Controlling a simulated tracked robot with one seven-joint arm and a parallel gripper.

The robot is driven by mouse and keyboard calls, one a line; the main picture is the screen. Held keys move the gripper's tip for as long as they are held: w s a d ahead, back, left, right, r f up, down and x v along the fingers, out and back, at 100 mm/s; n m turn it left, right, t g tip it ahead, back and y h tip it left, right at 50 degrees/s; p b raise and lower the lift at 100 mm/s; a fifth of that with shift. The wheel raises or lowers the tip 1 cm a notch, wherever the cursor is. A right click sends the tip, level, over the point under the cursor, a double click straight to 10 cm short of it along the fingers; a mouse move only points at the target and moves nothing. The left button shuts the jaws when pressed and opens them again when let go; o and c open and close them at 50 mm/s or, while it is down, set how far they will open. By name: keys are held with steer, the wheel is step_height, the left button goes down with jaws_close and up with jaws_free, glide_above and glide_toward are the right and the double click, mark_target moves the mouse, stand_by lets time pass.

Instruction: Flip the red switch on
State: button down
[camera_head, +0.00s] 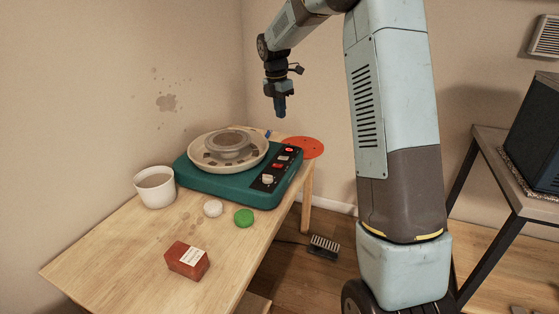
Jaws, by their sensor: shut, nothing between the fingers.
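A teal pottery wheel (222,189) stands on the wooden table. Its dark control panel (262,187) on the right side has a small red switch (278,166) near the middle. A bright red round spot (289,150) sits at the panel's far end, and a pale knob (267,179) is nearer the front. The switch is too small to tell its position. My gripper (281,114) is shut and empty, pointing down in the air. In the picture it is above the panel's far end, apart from it.
On the table (130,243) are a white cup (154,187), a white ball (213,208), a green round piece (244,218) and a reddish block (188,260). A foot pedal (324,246) is on the floor.

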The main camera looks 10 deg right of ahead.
mark_target(280, 166)
steer(key=w+f+n+g, duration=0.1)
steer(key=w+f+n, duration=0.4)
steer(key=w+f, duration=0.2)
step_height(280, 166, down, 3)
steer(key=shift+w+r, duration=0.15)
steer(key=shift+w, duration=0.15)
steer(key=f, duration=0.4)
steer(key=d+f, duration=0.1)
steer(key=f, duration=0.4)
steer(key=s+f, duration=0.1)
steer(key=f, duration=0.3)
steer(key=shift+d+f, duration=0.25)
steer(key=shift+f, duration=0.15)
steer(key=shift+a, duration=0.1)
